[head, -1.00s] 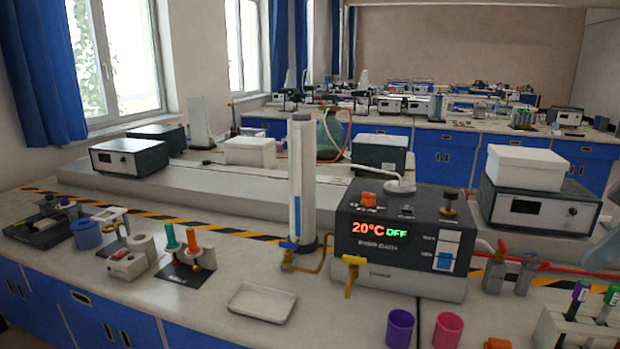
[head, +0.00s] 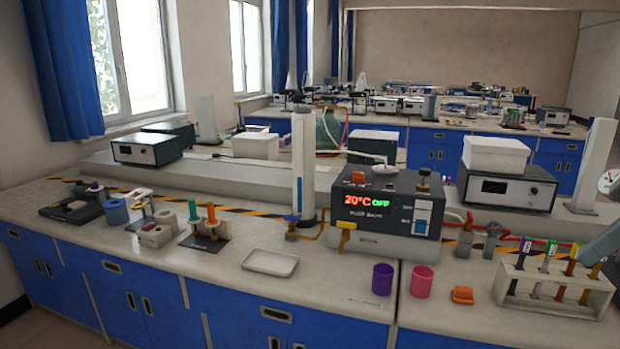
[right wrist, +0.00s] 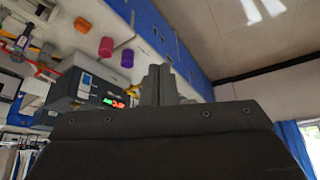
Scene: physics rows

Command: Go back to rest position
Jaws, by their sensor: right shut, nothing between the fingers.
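In the right wrist view my right gripper (right wrist: 160,84) has its two dark fingers together, with nothing between them. The fingers stand clear of the bench, which shows tilted behind them. In the head view only a grey part of my right arm shows at the right edge, beside the test tube rack (head: 555,288). The fingertips cannot be made out there. My left gripper is in neither view.
A water bath (head: 375,235) reading 20°C OFF stands mid-bench. In front are a white tray (head: 270,262), a purple cup (head: 382,279), a pink cup (head: 422,281) and an orange block (head: 462,295). The rack holds several capped tubes. Blue cabinets (head: 130,300) are below.

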